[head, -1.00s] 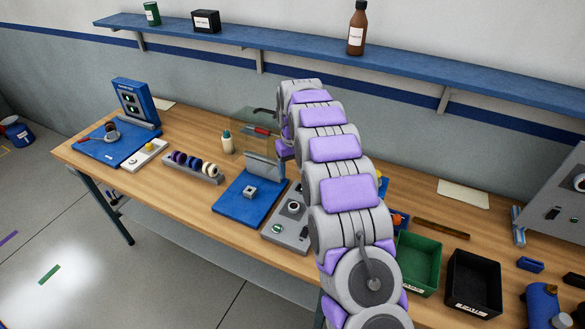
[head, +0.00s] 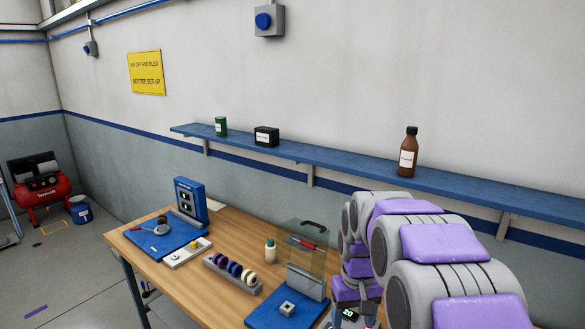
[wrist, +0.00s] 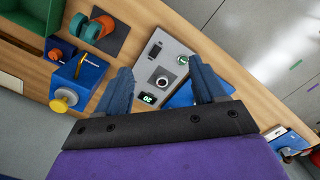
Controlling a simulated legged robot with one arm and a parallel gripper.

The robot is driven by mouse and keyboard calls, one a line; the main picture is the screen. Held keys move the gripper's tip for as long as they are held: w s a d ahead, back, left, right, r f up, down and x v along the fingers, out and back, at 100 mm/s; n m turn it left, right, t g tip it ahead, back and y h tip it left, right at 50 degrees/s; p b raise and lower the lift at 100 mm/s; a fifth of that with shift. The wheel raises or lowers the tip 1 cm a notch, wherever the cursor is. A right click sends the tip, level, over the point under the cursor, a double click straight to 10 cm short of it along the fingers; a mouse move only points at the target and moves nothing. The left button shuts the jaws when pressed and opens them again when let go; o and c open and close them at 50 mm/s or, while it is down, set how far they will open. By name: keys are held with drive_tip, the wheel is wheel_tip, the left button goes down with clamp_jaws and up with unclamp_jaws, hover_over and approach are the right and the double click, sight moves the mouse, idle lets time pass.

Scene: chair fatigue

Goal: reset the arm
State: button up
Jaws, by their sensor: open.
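My arm, grey with purple pads, rises at the right of the head view and hides part of the bench. My gripper (wrist: 162,88) shows in the wrist view with its two blue fingers spread apart and nothing between them. Beyond the fingers, apart from them, is a grey panel (wrist: 180,60) with a round socket and a lit display reading 20. The blue fixture plate (head: 290,311) with a small metal block stands on the bench in the head view, left of my arm.
The wooden bench (head: 195,272) holds a rack of coloured rings (head: 232,272), a blue tester (head: 190,198) and a small bottle (head: 270,251). A blue shelf (head: 340,172) with a brown bottle (head: 408,152) runs along the wall. A red compressor (head: 42,188) stands on the floor at far left.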

drive_tip(key=s+f+m+g+b, duration=0.1)
drive_tip(key=s+f+b, duration=0.2)
drive_tip(key=s, duration=3)
drive_tip(key=shift+d+f+m, duration=0.3)
drive_tip(key=shift+f, duration=0.1)
